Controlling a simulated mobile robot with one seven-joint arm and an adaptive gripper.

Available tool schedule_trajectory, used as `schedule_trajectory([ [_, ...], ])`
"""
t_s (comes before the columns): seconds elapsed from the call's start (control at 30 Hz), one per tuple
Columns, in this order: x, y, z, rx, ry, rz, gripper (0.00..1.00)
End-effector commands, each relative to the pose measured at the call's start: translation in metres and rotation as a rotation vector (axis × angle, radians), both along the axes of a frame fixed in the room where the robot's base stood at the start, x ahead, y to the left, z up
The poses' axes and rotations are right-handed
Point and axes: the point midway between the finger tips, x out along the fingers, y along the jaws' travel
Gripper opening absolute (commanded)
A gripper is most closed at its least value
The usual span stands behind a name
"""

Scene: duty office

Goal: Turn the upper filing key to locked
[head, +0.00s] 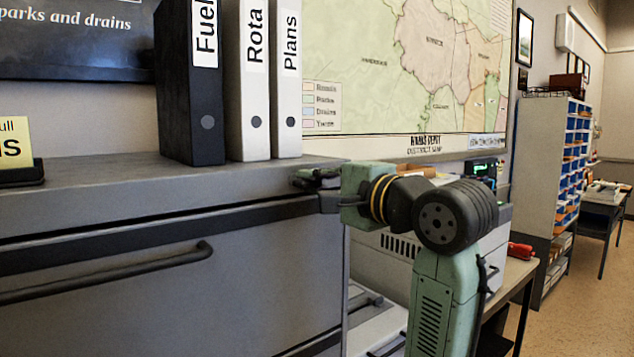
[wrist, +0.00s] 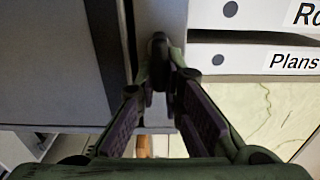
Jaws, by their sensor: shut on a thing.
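The grey filing cabinet (head: 130,270) fills the left of the head view, with a long bar handle (head: 110,275) on its drawer front. My gripper (head: 316,182) is at the cabinet's upper right front corner. In the wrist view, my gripper's fingers (wrist: 158,80) close together at their tips on a small dark piece, which looks like the upper key (wrist: 158,44). The fingers hide most of it, and I cannot tell which way it is turned. In the head view my gripper hides the key.
A black binder (head: 190,90) and two white binders, Rota (head: 247,110) and Plans (head: 287,110), stand on the cabinet top close to my gripper. A yellow sign (head: 15,145) is at far left. A wall map (head: 400,60) hangs behind. Floor (head: 600,310) is clear at right.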

Motion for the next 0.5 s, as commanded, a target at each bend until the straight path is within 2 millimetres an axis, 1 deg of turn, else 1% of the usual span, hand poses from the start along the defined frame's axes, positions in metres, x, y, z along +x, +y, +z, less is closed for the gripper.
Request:
schedule_trajectory([
  [0.13,0.0002,-0.0008,-0.0006,0.0,0.001,-0.001,0.0],
  [0.17,0.0002,-0.0008,-0.0006,0.0,0.001,-0.001,0.09],
  [0.2,0.0002,-0.0008,-0.0006,0.0,0.001,-0.001,0.12],
  [0.47,0.0001,-0.0004,-0.0003,-0.001,0.001,0.0,0.29],
  [0.5,0.0,-0.0004,-0.0003,-0.001,0.001,0.0,0.29],
])
